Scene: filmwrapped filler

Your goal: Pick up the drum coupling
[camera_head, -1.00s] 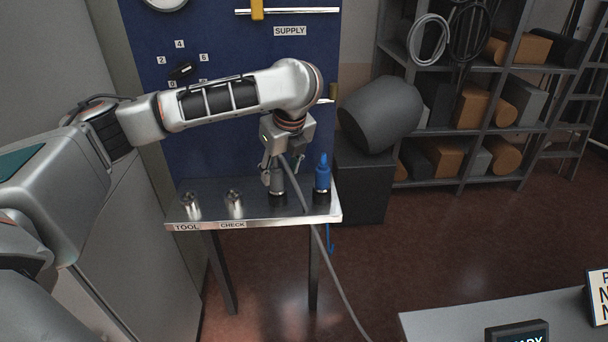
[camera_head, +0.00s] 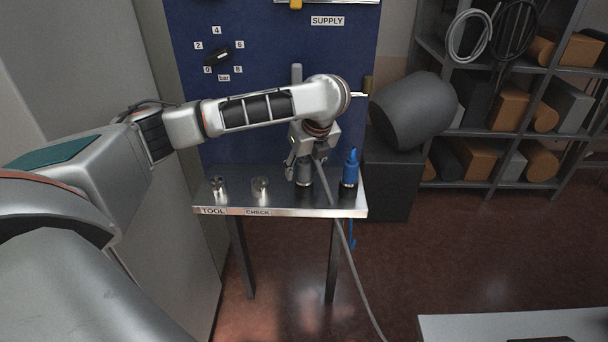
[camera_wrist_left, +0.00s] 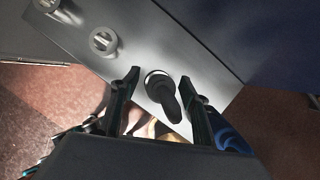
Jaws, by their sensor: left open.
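A grey upright coupling (camera_head: 304,174), which I take to be the drum coupling, stands in a dark holder on the steel shelf (camera_head: 235,211). In the left wrist view it is a dark piece (camera_wrist_left: 163,92) between the fingers. My left gripper (camera_head: 306,168) is open and points down over it, one finger on each side; whether they touch it I cannot tell. The gripper also shows in the wrist view (camera_wrist_left: 167,88). A grey hose (camera_head: 346,240) runs down from there past the shelf edge. My right gripper is not in view.
A blue coupling (camera_head: 350,170) stands close to the right of the gripper. Two metal fittings (camera_head: 219,187) (camera_head: 261,188) stand on the left of the shelf. A blue panel (camera_head: 270,60) rises behind. A dark drum (camera_head: 412,110) lies to the right.

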